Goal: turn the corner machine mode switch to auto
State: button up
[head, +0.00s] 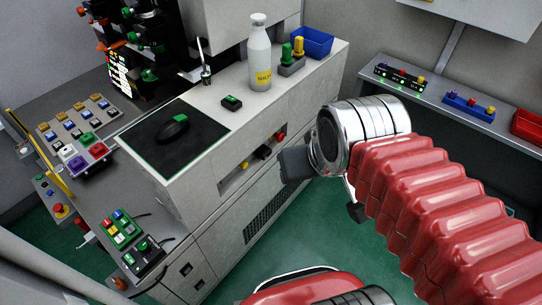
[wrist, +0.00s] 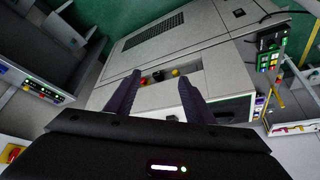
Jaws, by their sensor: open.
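The white corner machine (head: 285,115) stands in the middle of the head view. Its front has a recess with a yellow knob (head: 244,165), a black part (head: 263,152) and a red knob (head: 280,137). The wrist view shows the same recess with a red knob (wrist: 158,76) and a yellow knob (wrist: 175,72). I cannot tell which of these is the mode switch, nor read its setting. My gripper (wrist: 159,78) is open and empty, its two dark fingers apart and pointing at the recess. In the head view my gripper (head: 296,164) is right of the recess, apart from it.
Button boxes (head: 122,230) lie at lower left. A shelf (head: 440,98) runs along the right wall. Green floor is open below.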

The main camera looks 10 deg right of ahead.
aim_at(263, 151)
jog(key=z, duration=0.1)
jog(key=k, duration=0.5)
jog(key=u, duration=0.75)
jog(key=i, duration=0.75)
jog(key=z, duration=0.05)
